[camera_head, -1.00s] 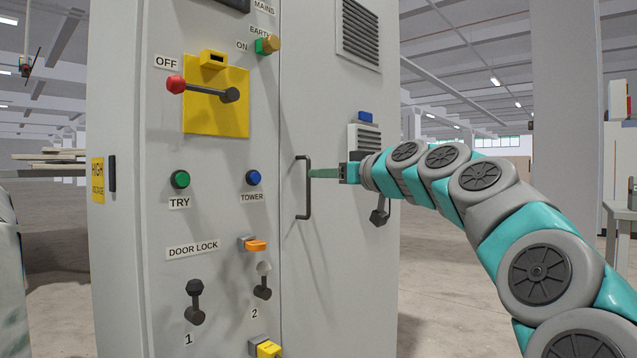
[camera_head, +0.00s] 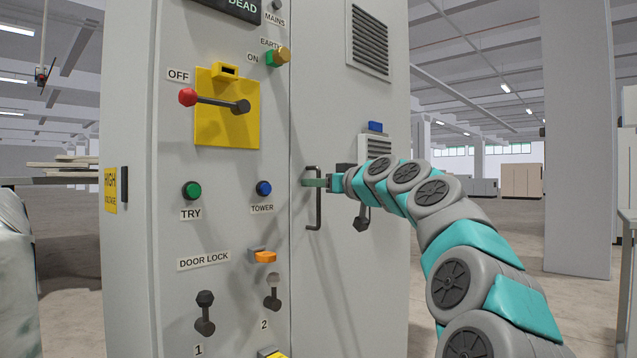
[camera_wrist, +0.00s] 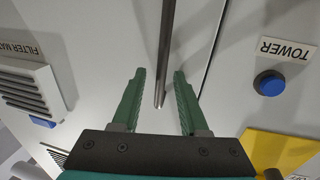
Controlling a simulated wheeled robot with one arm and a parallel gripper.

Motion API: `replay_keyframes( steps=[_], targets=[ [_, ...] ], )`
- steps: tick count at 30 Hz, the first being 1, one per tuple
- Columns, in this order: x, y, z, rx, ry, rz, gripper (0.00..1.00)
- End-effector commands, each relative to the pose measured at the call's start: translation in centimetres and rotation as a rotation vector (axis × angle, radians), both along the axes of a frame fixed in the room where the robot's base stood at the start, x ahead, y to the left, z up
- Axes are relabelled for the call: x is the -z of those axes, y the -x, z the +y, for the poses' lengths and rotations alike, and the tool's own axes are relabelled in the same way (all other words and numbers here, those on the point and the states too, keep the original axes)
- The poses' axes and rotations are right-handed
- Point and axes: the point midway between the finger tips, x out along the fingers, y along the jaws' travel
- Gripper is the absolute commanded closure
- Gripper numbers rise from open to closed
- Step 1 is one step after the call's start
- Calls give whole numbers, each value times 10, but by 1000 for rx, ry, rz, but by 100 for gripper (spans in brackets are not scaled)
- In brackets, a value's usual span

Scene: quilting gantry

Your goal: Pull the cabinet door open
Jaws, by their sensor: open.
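The cabinet door (camera_head: 350,120) is the grey panel right of the vertical seam, and it looks shut. Its dark upright bar handle (camera_head: 318,205) stands near the seam. My gripper (camera_head: 308,182) is at the upper part of the handle, its fingers reaching across the bar. In the wrist view my gripper (camera_wrist: 160,75) is open with two green fingers, and the handle (camera_wrist: 167,45) runs between them. There is a gap on each side of the bar, so the fingers do not appear closed on it.
Left of the seam is a control panel with a red-knobbed lever (camera_head: 215,101) at OFF, a green button (camera_head: 191,190), a blue button (camera_head: 264,188) and door-lock levers (camera_head: 204,313). A dark latch (camera_head: 362,218) is right of the handle. Open floor lies to the right.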

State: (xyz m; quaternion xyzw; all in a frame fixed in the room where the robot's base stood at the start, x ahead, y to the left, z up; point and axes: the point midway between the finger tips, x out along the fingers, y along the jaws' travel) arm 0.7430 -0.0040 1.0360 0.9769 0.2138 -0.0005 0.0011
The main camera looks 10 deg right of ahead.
Motion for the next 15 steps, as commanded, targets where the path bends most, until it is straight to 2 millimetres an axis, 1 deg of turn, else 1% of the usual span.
replay_keyframes(
  steps=[7, 15],
  targets=[
    [0, 0, 0, 0, 0, -1, 58],
    [-1, 0, 0, 0, 0, -1, 88]
  ],
)
